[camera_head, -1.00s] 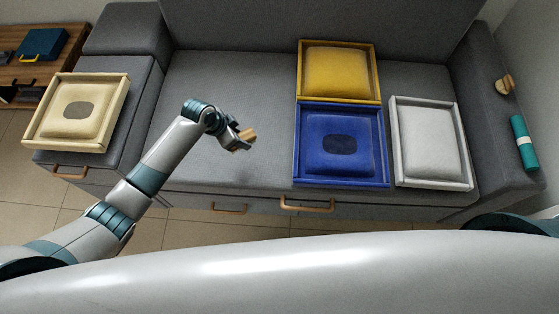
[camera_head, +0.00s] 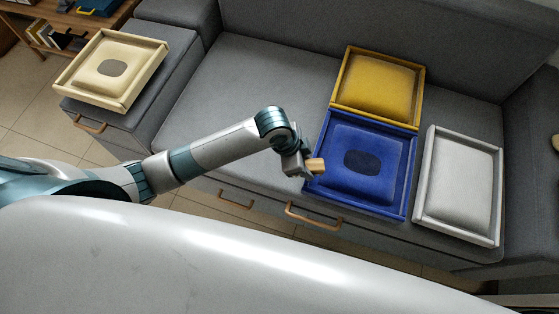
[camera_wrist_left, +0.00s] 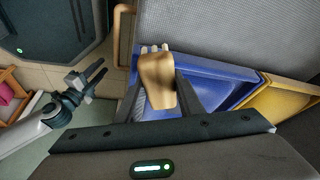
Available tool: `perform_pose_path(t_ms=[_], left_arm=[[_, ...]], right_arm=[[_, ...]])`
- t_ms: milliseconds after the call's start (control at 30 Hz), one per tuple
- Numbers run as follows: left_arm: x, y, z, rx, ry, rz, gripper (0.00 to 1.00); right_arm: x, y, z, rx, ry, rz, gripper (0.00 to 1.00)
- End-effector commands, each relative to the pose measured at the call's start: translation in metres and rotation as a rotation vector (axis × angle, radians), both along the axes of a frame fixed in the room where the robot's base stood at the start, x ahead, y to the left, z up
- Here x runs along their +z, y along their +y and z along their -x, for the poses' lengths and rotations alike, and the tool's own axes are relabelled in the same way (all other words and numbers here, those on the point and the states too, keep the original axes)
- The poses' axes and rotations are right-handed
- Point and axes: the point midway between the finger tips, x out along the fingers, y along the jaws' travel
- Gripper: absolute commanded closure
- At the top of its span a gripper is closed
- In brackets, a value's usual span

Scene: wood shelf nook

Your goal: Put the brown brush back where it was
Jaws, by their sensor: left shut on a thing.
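The brown brush (camera_head: 316,165) is held in my left gripper (camera_head: 302,166), over the left edge of the blue tray (camera_head: 411,190). In the left wrist view the brush (camera_wrist_left: 157,78) is tan, with pale tips at its far end, and sits between the two dark fingers. My left gripper (camera_wrist_left: 160,100) is shut on it. The blue tray (camera_wrist_left: 205,76) lies beneath and beyond it there. The tray holds a blue cushion (camera_head: 345,182) with a dark oval patch (camera_head: 362,162). My right gripper (camera_wrist_left: 88,80) shows small at the left of the wrist view; its jaws are unclear.
On the grey sofa (camera_head: 230,75), a yellow tray (camera_head: 421,88) lies behind the blue one and a white tray (camera_head: 497,190) to its right. A cream tray (camera_head: 148,78) with a dark-patched cushion lies on the left sofa section. The left seat is clear. Drawer handles (camera_head: 312,217) line the front.

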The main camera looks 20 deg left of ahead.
Motion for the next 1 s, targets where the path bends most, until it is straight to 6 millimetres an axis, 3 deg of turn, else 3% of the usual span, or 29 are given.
perform_pose_path(t_ms=[267, 700, 1000], left_arm=[[-0.013, 0.019, -0.01, 0.004, 0.0, -0.003, 0.9], [-0.06, 0.089, -0.045, 0.003, 0.001, -0.002, 0.9], [-0.07, 0.104, -0.054, 0.0, -0.002, 0.002, 0.9]], right_arm=[[0.0, 0.0, 0.0, 0.0, 0.0, 0.0, 0.69], [-0.001, 0.0, 0.002, 0.0, 0.006, 0.001, 0.69], [-0.001, 0.0, 0.002, 0.0, 0.01, 0.002, 0.69]])
